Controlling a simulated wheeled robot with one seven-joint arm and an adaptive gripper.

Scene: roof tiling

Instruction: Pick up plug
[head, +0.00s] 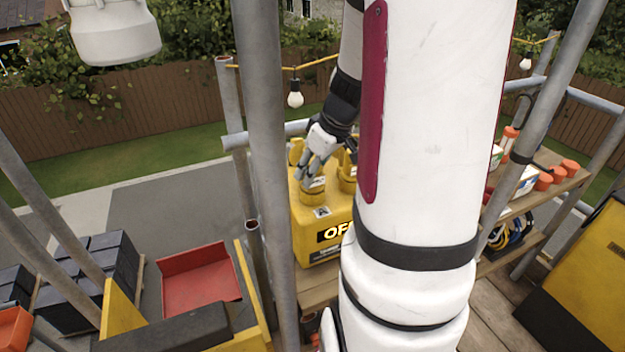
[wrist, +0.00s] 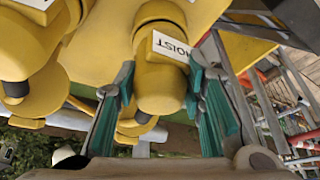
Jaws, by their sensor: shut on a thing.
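The plug (wrist: 163,92) is a thick yellow cylinder with a white HOIST label, in the middle of the wrist view. My gripper (wrist: 160,78) has its two teal-padded fingers on either side of it, shut on it. In the head view my gripper (head: 318,165) comes down over the yellow plug (head: 312,192) at the top of a yellow box (head: 318,248) with a black sign starting "OF". The plug is in line with the box's socket; I cannot tell how deep it sits. My arm hides the box's right part.
A second yellow connector (wrist: 25,45) is close to the left finger. Scaffold poles (head: 262,120) stand just left of the box. A wooden shelf (head: 540,195) with orange-capped containers is at the right. A red tray (head: 200,280) and dark tile stacks (head: 95,270) lie left.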

